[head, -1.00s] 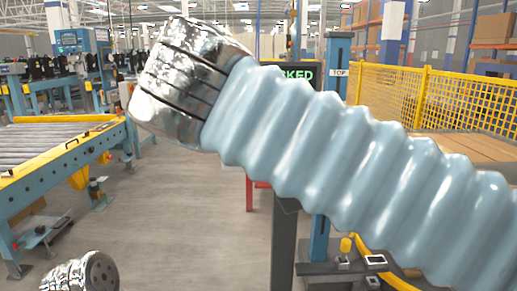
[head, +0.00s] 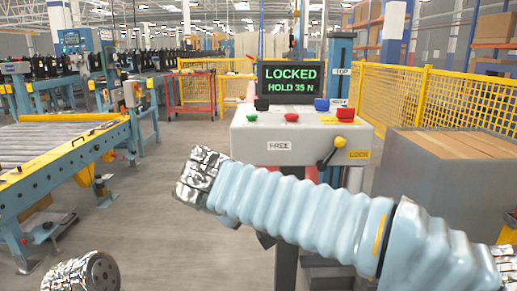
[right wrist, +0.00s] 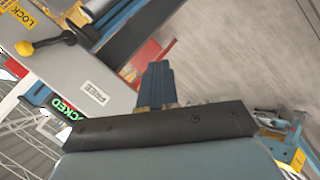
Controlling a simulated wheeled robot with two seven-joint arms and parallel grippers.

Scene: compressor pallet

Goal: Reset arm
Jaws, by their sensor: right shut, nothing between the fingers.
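A grey control console (head: 250,140) stands ahead in the head view. Its black lever with a yellow knob (head: 340,142) points up and right, near the yellow LOCK label (head: 359,154). The FREE label (head: 278,146) is further left. The screen (head: 291,85) reads "LOCKED, HOLD 35 N". The knob (right wrist: 25,48) and FREE label (right wrist: 94,92) also show in the right wrist view. My right gripper (right wrist: 155,75) is shut and empty, apart from the console. My right arm's pale blue sleeve crosses below the console in the head view.
Green, red and blue buttons sit on the console top. A roller conveyor (head: 55,140) runs at the left. A large box (head: 440,165) and yellow mesh fence (head: 460,97) are at the right. Open floor (head: 150,210) lies between conveyor and console.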

